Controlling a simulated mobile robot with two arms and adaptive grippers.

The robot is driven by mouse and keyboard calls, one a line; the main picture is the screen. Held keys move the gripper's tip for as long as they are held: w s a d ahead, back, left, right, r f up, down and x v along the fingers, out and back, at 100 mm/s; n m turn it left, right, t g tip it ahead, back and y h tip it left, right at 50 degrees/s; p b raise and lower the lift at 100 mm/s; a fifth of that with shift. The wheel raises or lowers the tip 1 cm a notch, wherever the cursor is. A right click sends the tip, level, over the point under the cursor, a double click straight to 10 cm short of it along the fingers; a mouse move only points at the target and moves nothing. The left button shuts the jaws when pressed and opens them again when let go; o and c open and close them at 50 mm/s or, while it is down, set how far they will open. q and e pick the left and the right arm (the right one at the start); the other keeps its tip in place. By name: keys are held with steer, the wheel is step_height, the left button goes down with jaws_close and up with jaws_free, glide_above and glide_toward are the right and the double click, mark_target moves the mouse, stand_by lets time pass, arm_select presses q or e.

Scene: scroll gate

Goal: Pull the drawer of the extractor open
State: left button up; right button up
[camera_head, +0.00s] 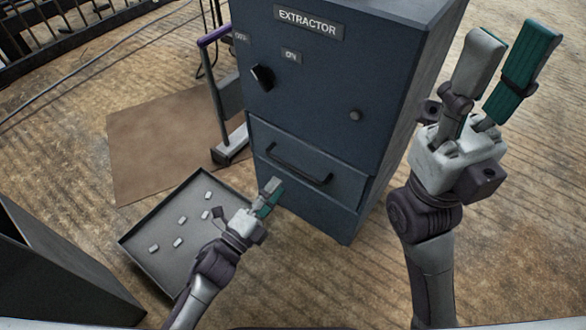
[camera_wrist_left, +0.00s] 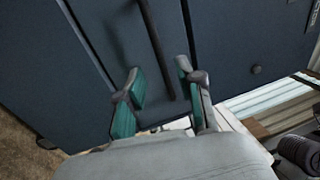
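The extractor (camera_head: 330,90) is a dark blue cabinet with a label at its top. Its drawer (camera_head: 335,180) is low on the front and looks closed. The drawer's dark bar handle (camera_head: 300,167) runs across its face; in the left wrist view the handle (camera_wrist_left: 155,45) runs steeply. My left gripper (camera_head: 272,192) is just in front of the drawer, near the handle's left end. In the left wrist view my left gripper (camera_wrist_left: 160,82) is open, with the handle's end between its fingertips; contact cannot be told. My right gripper (camera_head: 510,55) is raised, open and empty, right of the cabinet.
A dark knob (camera_head: 262,77) and a small round button (camera_head: 355,115) are on the cabinet front. A shallow tray (camera_head: 150,255) with several small pale pieces lies on the floor at left. A purple-handled stand (camera_head: 228,100) is left of the cabinet. A dark bin (camera_head: 50,270) stands lower left.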

mark_target(292, 166)
arm_select(q)
steer(key=b+x, duration=0.1)
steer(key=x, duration=0.6)
steer(key=shift+w+d+b, duration=0.15)
steer(key=shift+w+b, duration=0.05)
steer(key=shift+b, duration=0.2)
jaws_close()
